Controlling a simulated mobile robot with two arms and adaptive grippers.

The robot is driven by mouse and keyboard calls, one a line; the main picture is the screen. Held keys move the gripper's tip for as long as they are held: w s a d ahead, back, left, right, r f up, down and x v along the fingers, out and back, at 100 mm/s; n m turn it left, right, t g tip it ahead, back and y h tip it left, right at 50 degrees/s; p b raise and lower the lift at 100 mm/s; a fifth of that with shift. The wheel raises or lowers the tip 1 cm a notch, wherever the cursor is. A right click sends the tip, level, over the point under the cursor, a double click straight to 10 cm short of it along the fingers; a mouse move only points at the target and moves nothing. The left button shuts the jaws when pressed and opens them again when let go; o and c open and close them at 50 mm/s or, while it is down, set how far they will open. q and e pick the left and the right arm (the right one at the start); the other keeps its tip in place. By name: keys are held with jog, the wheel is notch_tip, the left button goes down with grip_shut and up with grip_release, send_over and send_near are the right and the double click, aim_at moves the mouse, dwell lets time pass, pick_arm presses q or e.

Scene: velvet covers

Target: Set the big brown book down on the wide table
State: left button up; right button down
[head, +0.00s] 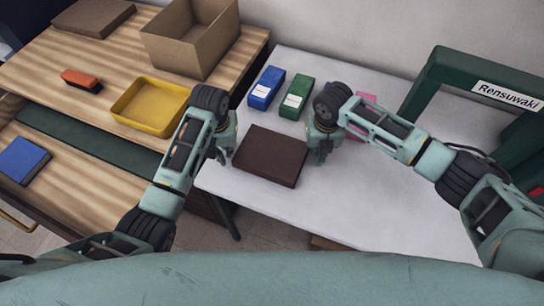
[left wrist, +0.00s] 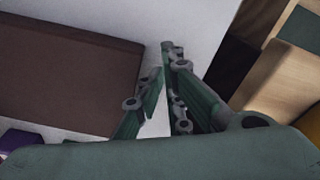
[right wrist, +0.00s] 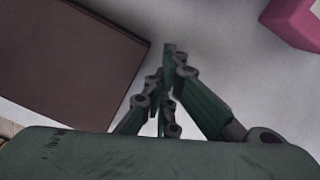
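The big brown book (head: 270,155) is level over the near left part of the pale grey table (head: 345,220), between my two grippers. It seems to lie flat on the top, but I cannot tell for sure whether there is a gap under it. My left gripper (head: 224,158) is at its left side, fingers together, the book beside them in the left wrist view (left wrist: 70,75). My right gripper (head: 317,160) is at its right side, also with fingers together, the book beside them in the right wrist view (right wrist: 65,60). Contact with the book is unclear.
A green frame labelled Rensuwaki (head: 440,75) stands at right. A wooden desk at left holds a yellow tray (head: 150,106) and cardboard box (head: 190,38). The table's front right is clear.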

pick_arm(q)
jog(key=shift+o, duration=1.4)
jog(key=shift+a, duration=0.25)
pick_arm(e)
jog(key=shift+d, duration=0.2)
jog(key=c, duration=2)
grip_release()
jog(key=shift+d, duration=0.1)
jog(key=shift+w, duration=0.1)
jog(key=shift+r, duration=0.4)
pick_arm(q)
notch_tip(320, 180, up, 12)
jog(key=shift+s, duration=0.45)
pick_arm(e)
notch_tip(320, 180, up, 11)
jog(key=shift+s, duration=0.4)
